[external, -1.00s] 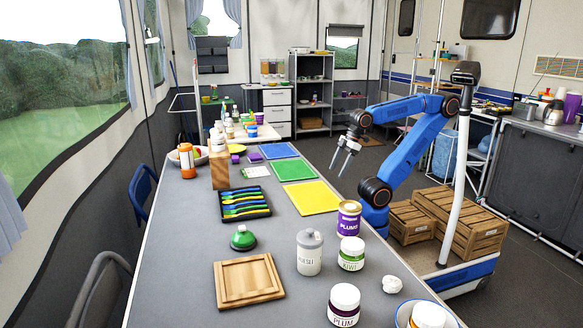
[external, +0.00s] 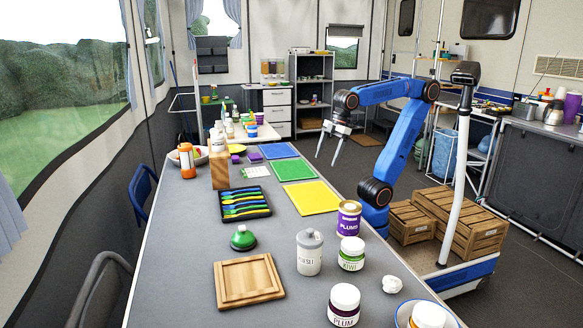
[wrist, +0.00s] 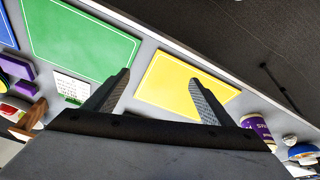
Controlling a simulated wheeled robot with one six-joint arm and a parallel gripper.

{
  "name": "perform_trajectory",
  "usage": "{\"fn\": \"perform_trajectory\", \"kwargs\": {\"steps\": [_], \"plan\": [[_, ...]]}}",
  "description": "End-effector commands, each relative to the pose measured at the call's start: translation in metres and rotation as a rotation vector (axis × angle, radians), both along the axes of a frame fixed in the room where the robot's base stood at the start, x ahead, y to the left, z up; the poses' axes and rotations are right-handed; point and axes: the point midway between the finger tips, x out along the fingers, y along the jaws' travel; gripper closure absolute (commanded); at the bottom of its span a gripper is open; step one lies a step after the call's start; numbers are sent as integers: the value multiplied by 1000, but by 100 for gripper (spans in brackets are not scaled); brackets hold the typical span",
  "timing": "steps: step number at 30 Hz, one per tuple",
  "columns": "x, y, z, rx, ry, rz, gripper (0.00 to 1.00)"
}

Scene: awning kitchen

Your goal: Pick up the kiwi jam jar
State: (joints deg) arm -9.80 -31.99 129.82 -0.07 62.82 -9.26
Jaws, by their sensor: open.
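The kiwi jam jar (external: 351,254) stands upright on the grey table, with a white lid and a green label reading KIWI. It is just in front of the purple plums can (external: 348,218) and right of a grey-lidded white canister (external: 309,252). My gripper (external: 333,160) is open and empty, high above the far right side of the table, well away from the jar. In the wrist view its two fingers (wrist: 160,82) are spread over the green and yellow mats. I cannot clearly make out the kiwi jar in the wrist view.
A plum jar (external: 343,305) stands nearer, with a crumpled white lump (external: 392,284) and a bowl (external: 402,314) to its right. A wooden tray (external: 248,280) and green-topped object (external: 243,238) lie left. The yellow mat (external: 312,198) is bare.

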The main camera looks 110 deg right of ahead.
Motion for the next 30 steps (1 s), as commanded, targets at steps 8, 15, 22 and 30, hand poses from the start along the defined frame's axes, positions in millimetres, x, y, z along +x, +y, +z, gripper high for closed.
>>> {"fn": "perform_trajectory", "kwargs": {"steps": [8, 15, 22, 30], "plan": [[68, 68, 56, -54, 52, 267, 24], [116, 141, 91, -99, 92, 496, 24], [151, 223, 112, -144, 127, 717, 24], [173, 331, 124, -196, 166, 977, 24]]}}
